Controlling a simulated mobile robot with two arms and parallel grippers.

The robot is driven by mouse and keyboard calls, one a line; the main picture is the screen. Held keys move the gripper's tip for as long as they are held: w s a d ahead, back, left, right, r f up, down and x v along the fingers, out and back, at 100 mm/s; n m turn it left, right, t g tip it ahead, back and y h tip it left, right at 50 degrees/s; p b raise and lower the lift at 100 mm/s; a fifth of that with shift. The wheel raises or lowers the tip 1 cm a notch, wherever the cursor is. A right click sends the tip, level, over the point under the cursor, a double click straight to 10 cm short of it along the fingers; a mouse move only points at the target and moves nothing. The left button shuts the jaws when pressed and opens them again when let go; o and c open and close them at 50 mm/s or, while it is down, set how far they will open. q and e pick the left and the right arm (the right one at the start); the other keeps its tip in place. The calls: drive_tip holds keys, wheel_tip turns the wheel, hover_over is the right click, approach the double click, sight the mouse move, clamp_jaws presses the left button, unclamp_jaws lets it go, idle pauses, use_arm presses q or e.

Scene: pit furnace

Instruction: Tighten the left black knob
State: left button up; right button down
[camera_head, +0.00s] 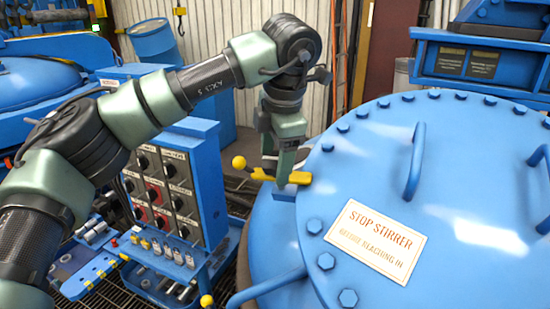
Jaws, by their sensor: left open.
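My left arm comes in from the left and bends down. Its gripper (282,174) points down at the left rim of the big blue round lid (375,165). It is open, with yellow pieces at its lower end, just above a small blue block (285,193) on the rim. I cannot tell whether it touches the block. No black knob shows clearly at the gripper. Black knobs (142,161) show on the blue control panel (208,185) to the left, among red ones. Which one is the left black knob I cannot tell. My right gripper is out of view.
A yellow ball (239,162) is just left of the gripper. The lid has bolts around its edge, raised handles (415,160) and a "STOP STIRRER" sign (375,240). A blue tray of tools (165,258) stands below the panel. A blue drum (153,41) is behind.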

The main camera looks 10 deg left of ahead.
use_arm(q)
drive_tip(key=b+v, duration=0.2)
drive_tip(key=v, duration=0.4)
drive_tip(key=shift+s+d+r, duration=0.1)
drive_tip(key=shift+r, duration=0.25)
drive_tip(key=shift+s+r, duration=0.15)
drive_tip(key=shift+r, duration=0.4)
drive_tip(key=shift+f, duration=0.15)
